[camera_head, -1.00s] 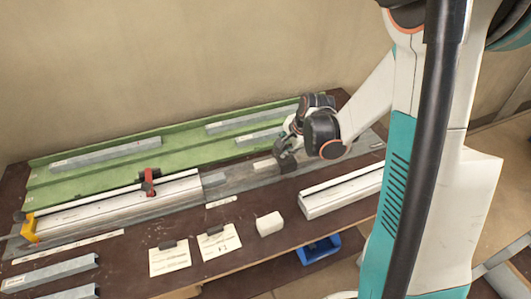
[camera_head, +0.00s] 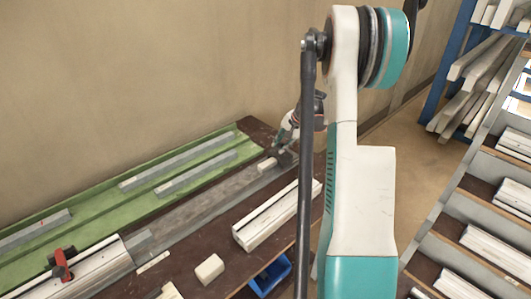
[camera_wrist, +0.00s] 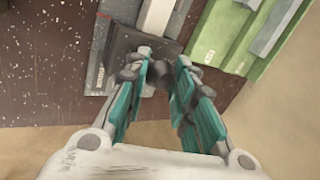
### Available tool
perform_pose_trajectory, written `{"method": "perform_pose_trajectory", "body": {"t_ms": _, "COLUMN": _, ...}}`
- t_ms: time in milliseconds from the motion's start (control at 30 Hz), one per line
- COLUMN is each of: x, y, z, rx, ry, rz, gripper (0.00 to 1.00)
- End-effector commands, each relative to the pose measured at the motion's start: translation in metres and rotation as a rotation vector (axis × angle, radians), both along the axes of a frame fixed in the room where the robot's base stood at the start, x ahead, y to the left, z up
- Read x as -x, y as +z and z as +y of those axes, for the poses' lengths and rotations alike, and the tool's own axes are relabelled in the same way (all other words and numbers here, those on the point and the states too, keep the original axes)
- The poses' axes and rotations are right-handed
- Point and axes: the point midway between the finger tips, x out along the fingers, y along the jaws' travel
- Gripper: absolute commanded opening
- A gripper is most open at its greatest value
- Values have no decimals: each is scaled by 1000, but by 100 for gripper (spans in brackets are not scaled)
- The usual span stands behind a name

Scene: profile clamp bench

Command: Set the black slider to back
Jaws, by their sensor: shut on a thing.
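The black slider (camera_wrist: 135,48) is a dark block at the end of a grey metal rail in the wrist view. My gripper (camera_wrist: 162,62) is shut on its upper part, fingers on either side, which partly hide it. In the head view my gripper (camera_head: 284,142) is at the far right end of the rail (camera_head: 190,215), near the bench's far edge; the slider is mostly hidden there. A pale block (camera_head: 267,165) lies on the rail right beside the slider, on its left.
A green tray (camera_head: 75,224) with grey bars runs along the wall side. A red clamp (camera_head: 62,264) sits on a white profile at left. Another white profile (camera_head: 272,215), a white block (camera_head: 209,269) and a blue bin (camera_head: 270,277) are nearer. Shelving stands at right.

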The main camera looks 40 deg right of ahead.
Motion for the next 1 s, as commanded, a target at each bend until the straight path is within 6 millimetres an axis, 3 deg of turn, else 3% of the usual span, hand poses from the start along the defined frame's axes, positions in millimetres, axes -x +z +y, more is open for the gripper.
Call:
{"method": "perform_pose_trajectory", "body": {"t_ms": 100, "x": 1, "y": -1, "z": -24, "rx": 1, "ry": -3, "rz": 2, "gripper": 0}}
{"method": "perform_pose_trajectory", "body": {"t_ms": 300, "x": 1, "y": -1, "z": -43, "rx": 1, "ry": -1, "rz": 3, "gripper": 0}}
{"method": "perform_pose_trajectory", "body": {"t_ms": 767, "x": 1, "y": -1, "z": -49, "rx": 3, "ry": -3, "rz": 1, "gripper": 0}}
{"method": "perform_pose_trajectory", "body": {"t_ms": 800, "x": 1, "y": 0, "z": -49, "rx": 3, "ry": -3, "rz": 1, "gripper": 33}}
{"method": "perform_pose_trajectory", "body": {"t_ms": 833, "x": 1, "y": 0, "z": -49, "rx": 3, "ry": -4, "rz": 2, "gripper": 39}}
{"method": "perform_pose_trajectory", "body": {"t_ms": 867, "x": 1, "y": 0, "z": -49, "rx": 3, "ry": -3, "rz": 1, "gripper": 45}}
{"method": "perform_pose_trajectory", "body": {"t_ms": 1000, "x": 0, "y": 0, "z": -48, "rx": 1, "ry": -2, "rz": 1, "gripper": 45}}
